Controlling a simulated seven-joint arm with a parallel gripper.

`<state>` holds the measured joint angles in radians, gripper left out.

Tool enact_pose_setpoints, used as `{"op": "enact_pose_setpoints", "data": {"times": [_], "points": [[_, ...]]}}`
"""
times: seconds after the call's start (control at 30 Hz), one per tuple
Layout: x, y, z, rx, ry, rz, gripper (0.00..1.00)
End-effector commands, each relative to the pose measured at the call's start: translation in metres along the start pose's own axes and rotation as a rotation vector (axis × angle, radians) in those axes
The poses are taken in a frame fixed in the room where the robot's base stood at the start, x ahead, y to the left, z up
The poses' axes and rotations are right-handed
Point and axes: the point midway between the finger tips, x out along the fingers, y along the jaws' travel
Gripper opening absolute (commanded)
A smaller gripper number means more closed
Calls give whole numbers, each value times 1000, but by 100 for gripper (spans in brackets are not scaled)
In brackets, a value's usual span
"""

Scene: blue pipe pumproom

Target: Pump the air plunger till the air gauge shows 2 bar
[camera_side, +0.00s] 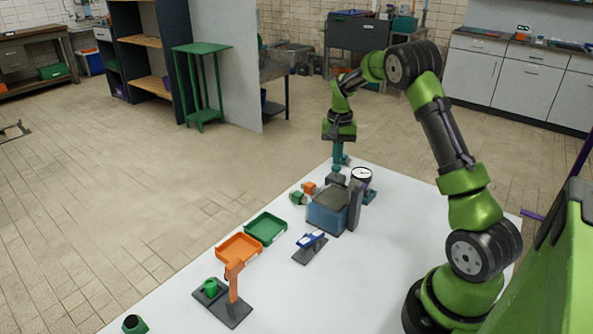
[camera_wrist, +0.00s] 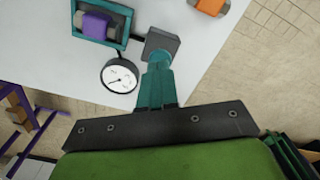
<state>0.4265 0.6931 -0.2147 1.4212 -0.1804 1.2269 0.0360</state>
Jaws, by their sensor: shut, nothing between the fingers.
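The air gauge (camera_side: 362,174) has a round white face with a dark rim. It also shows in the wrist view (camera_wrist: 120,77), left of my fingers, with a thin needle; its figures are too small to read. A dark grey square block (camera_wrist: 163,41), which seems to be the plunger top, lies at my fingertips in the wrist view. In the side view a grey block (camera_side: 336,180) shows just below my gripper (camera_side: 341,163). My gripper's teal fingers (camera_wrist: 158,64) are shut and empty, pointing down. I cannot tell whether they touch the block.
A blue tank (camera_side: 327,215) and a dark upright block (camera_side: 355,206) stand close in front. A teal frame with a purple piece (camera_wrist: 97,25) is beside the gauge. The table's far edge is close.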

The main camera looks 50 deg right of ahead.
Motion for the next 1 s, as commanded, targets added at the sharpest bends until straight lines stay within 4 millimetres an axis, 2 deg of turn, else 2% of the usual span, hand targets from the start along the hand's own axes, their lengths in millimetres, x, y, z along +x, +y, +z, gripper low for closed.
{"op": "enact_pose_setpoints", "data": {"times": [1.0], "points": [[13, 0, 0, 0, -1, 0, 0]]}}
